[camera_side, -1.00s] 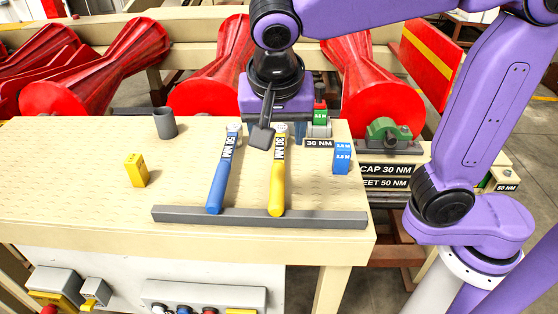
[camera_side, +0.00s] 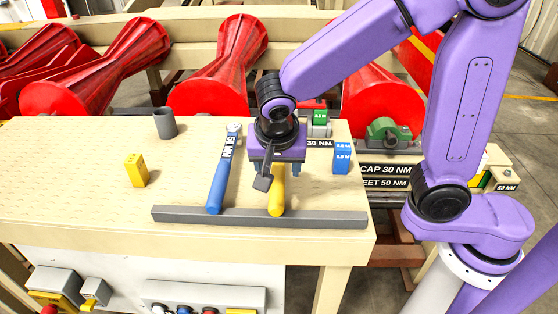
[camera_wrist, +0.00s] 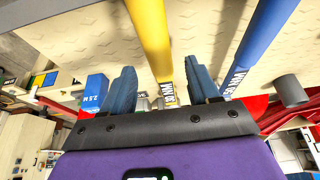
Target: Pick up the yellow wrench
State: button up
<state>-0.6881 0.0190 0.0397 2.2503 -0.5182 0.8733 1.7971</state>
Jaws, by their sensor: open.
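The yellow wrench (camera_side: 277,197) lies on the wooden bench, marked 30 NM, with its handle end against the grey rail. In the side view my gripper (camera_side: 282,172) is over the wrench and hides its upper part. In the wrist view the wrench (camera_wrist: 149,35) runs between the two blue fingers of my open gripper (camera_wrist: 163,84). The fingers stand apart on either side of it; I cannot tell how high they are above the bench. A blue wrench (camera_side: 222,172) marked 50 NM lies to the left; it also shows in the wrist view (camera_wrist: 262,35).
A grey rail (camera_side: 180,215) runs along the bench front. A blue block (camera_side: 342,158) stands right of my gripper, a yellow block (camera_side: 136,170) and a grey cup (camera_side: 165,123) to the left. Red rollers (camera_side: 222,85) stand behind. The bench's left part is mostly clear.

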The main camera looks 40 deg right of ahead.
aim_at(278, 170)
jog(key=shift+x, duration=2.7)
jog(key=shift+w+r, duration=0.15)
jog(key=shift+c, duration=0.2)
grip_shut()
jog(key=shift+r, duration=0.1)
